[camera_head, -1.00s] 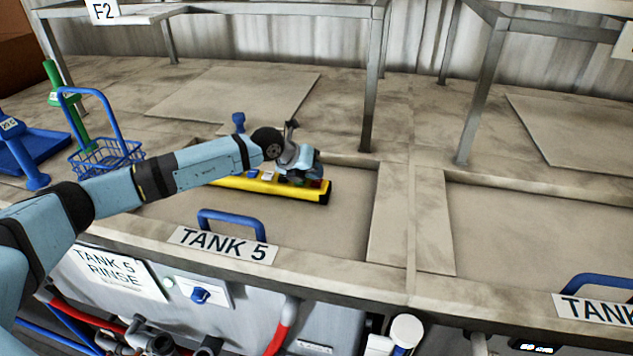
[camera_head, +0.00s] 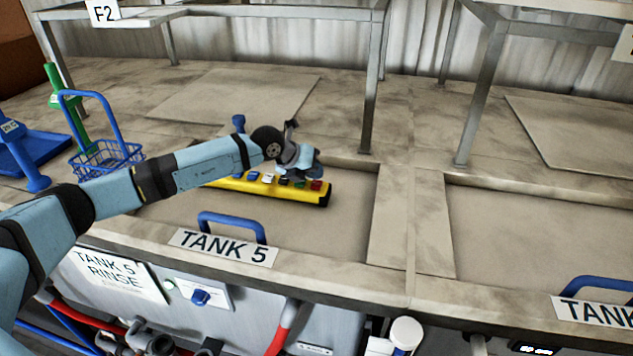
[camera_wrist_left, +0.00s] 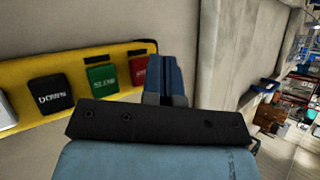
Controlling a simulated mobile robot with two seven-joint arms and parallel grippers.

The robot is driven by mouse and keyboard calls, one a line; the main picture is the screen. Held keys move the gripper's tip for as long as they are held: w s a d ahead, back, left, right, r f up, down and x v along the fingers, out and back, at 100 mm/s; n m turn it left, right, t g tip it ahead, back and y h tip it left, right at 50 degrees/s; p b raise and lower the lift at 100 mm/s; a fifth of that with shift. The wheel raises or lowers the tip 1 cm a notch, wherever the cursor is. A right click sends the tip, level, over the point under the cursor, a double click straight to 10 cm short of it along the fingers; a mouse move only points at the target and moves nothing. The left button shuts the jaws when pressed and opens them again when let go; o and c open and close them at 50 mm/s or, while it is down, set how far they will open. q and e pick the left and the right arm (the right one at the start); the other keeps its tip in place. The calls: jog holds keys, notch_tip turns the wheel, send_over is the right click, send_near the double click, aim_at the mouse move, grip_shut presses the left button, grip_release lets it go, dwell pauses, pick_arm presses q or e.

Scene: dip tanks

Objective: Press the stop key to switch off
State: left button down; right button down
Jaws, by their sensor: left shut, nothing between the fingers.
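A yellow control box (camera_head: 290,192) with a row of coloured keys lies across the tank 5 opening. The red key (camera_head: 316,185) is at its right end; in the left wrist view the red key (camera_wrist_left: 138,68) is partly hidden behind my fingers and its lettering is cut off. Beside it there are a green key (camera_wrist_left: 102,77) and a black key marked DOWN (camera_wrist_left: 51,93). My left gripper (camera_head: 310,171) is shut and empty, just above the right end of the box. Its closed fingers (camera_wrist_left: 162,76) show beside the red key; contact cannot be told.
A blue handle (camera_head: 232,221) and the TANK 5 sign (camera_head: 223,246) are at the front edge. A blue basket (camera_head: 103,158) stands at the left. A metal frame leg (camera_head: 371,90) rises behind the box on the right. The opening to the right is clear.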

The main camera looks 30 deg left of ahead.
aim_at(315, 182)
pick_arm(q)
jog(key=shift+r, duration=0.3)
jog(key=shift+r+p, duration=1.25)
jog(key=shift+r, duration=1.2)
